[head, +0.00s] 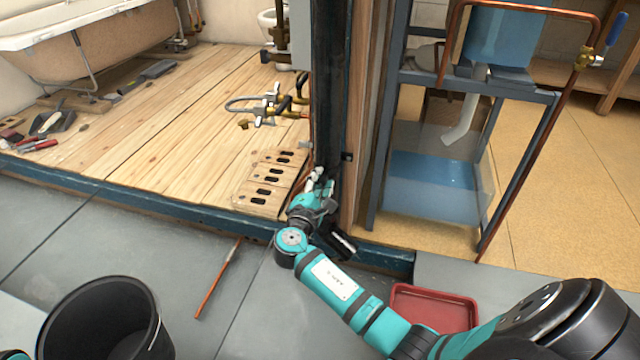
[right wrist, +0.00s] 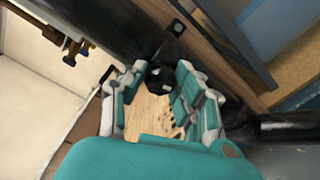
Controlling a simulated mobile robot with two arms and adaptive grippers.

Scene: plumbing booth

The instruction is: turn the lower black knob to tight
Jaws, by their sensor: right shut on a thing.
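My right gripper (head: 319,183) is at the foot of the dark upright post (head: 331,90), its fingers close to the post. In the right wrist view the fingers of this gripper (right wrist: 157,72) are closed around a dark, rounded thing, which looks like the lower black knob (right wrist: 158,78). The fingers hide much of it, and its turn position cannot be read. In the head view the gripper covers the knob. My left gripper is not in view.
A small black fitting (head: 347,156) sits higher on the post. A slotted wooden board (head: 268,183) lies just left of my gripper. Brass valves and pipes (head: 270,105) stand behind it. A black bucket (head: 105,318) and a red tray (head: 435,308) are on the floor.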

